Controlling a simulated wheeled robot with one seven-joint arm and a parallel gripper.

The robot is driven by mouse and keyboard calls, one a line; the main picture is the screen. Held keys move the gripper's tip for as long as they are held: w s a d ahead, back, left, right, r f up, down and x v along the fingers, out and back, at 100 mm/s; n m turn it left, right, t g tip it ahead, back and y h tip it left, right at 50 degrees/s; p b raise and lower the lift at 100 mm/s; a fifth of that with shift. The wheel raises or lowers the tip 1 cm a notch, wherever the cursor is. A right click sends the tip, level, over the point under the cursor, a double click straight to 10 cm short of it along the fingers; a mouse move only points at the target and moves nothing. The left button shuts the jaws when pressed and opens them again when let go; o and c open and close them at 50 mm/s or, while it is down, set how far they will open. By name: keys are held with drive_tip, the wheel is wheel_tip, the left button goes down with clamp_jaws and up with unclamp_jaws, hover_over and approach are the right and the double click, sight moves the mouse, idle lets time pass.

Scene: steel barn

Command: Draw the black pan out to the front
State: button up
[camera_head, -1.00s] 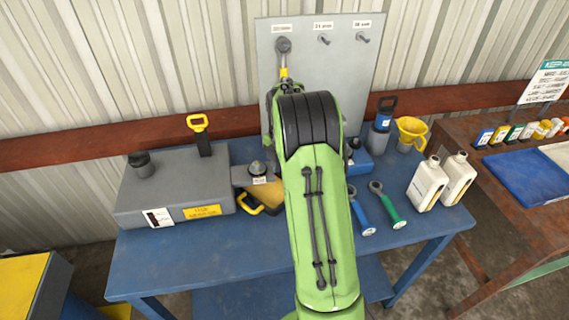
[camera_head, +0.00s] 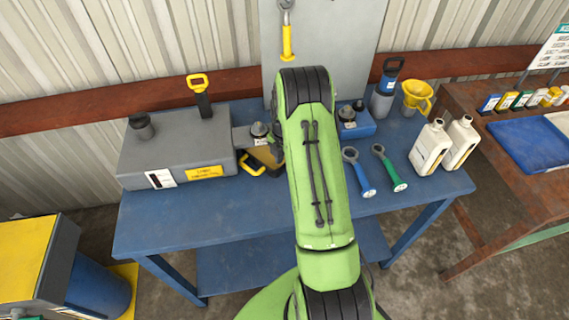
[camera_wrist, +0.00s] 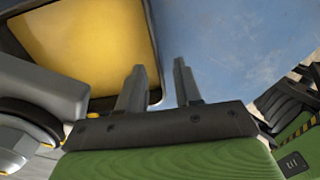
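The black pan (camera_head: 270,171) sits on the blue table (camera_head: 190,215) below the spout of the grey box, with golden-yellow liquid or lining inside. My arm hides its right part in the head view. In the wrist view the pan's dark rim (camera_wrist: 156,45) runs down from the top, with its yellow inside to the left. My gripper (camera_wrist: 157,78) is open. Its left finger overlaps the pan's corner and its right finger is over the blue tabletop, so the fingers appear on either side of the rim. I cannot tell if they touch it. My arm hides the gripper in the head view.
The grey box (camera_head: 175,155) stands left of the pan. A blue wrench (camera_head: 358,175) and a green wrench (camera_head: 390,168) lie to the right, near white bottles (camera_head: 431,148) and a yellow funnel (camera_head: 416,97). The table's front left is clear. A grey tool board (camera_head: 325,35) stands behind.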

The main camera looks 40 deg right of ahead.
drive_tip(key=shift+f, duration=1)
drive_tip(key=shift+c, duration=0.5)
clamp_jaws()
